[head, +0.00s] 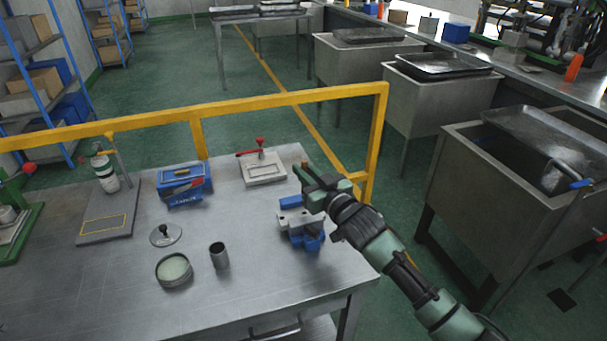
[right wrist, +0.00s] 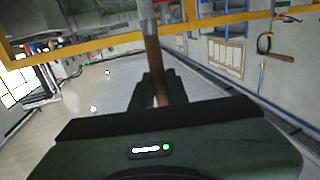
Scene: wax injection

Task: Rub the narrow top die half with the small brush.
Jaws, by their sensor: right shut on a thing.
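My right gripper (head: 310,183) is shut on the brush (right wrist: 155,70), whose brown handle stands between the fingers in the right wrist view. The brush has a grey metal collar at the top of that view; its bristles are out of sight. In the head view the gripper is above the back right part of the blue vise (head: 312,242). A pale grey metal block (head: 292,219) sits at the vise, partly covered by the gripper; it may be the narrow top die half, but I cannot tell for sure. I cannot tell any contact. My left gripper is not in view.
On the steel table (head: 240,295) are a pale plate with a red handle (head: 264,170), a blue box (head: 183,184), a round tin (head: 174,271), its lid (head: 165,235) and a metal cup (head: 219,256). A yellow rail (head: 270,101) runs behind. The front of the table is clear.

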